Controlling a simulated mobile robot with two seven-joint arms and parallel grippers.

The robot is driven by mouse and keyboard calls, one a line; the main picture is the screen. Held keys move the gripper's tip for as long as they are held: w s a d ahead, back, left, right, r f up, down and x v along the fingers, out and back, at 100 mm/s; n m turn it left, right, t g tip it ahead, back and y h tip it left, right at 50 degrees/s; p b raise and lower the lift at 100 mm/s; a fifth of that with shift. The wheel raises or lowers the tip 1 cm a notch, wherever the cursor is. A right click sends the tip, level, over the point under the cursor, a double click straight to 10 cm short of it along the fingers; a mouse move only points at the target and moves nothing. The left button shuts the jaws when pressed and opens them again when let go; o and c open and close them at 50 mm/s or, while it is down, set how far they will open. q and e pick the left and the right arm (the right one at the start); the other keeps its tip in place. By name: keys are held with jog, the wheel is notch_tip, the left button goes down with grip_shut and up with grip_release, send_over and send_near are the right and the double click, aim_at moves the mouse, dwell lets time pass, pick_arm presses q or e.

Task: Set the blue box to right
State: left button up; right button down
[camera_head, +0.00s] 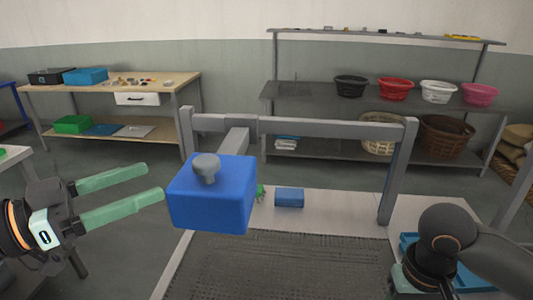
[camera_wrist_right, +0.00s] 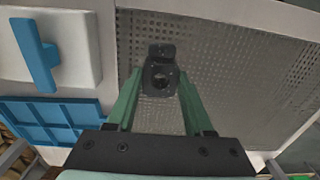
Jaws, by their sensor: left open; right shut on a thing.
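A large blue box (camera_head: 212,205) with a grey knob on top is in the middle of the head view, at the near end of a grey beam. My right gripper (camera_wrist_right: 160,92) is shut on a dark piece (camera_wrist_right: 161,76) with a round opening, over the mesh.
A grey frame (camera_head: 300,126) crosses the mesh-covered surface (camera_head: 280,265). A blue compartment tray (camera_wrist_right: 50,122) and a white block with a blue bar (camera_wrist_right: 38,52) lie beside the mesh. A workbench (camera_head: 110,88) and a shelf with bowls (camera_head: 380,100) stand behind.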

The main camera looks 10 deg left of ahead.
aim_at(194, 164)
pick_arm(q)
jog(key=p+x, duration=0.2)
jog(key=x, duration=0.7)
jog(key=shift+w+d+r+p, duration=0.1)
jog(key=shift+w+d+p, duration=0.05)
jog(key=shift+d+p, duration=0.15)
pick_arm(e)
notch_tip(194, 164, up, 3)
jog(key=shift+f, duration=0.1)
pick_arm(q)
jog(key=shift+w+d, duration=0.5)
grip_shut()
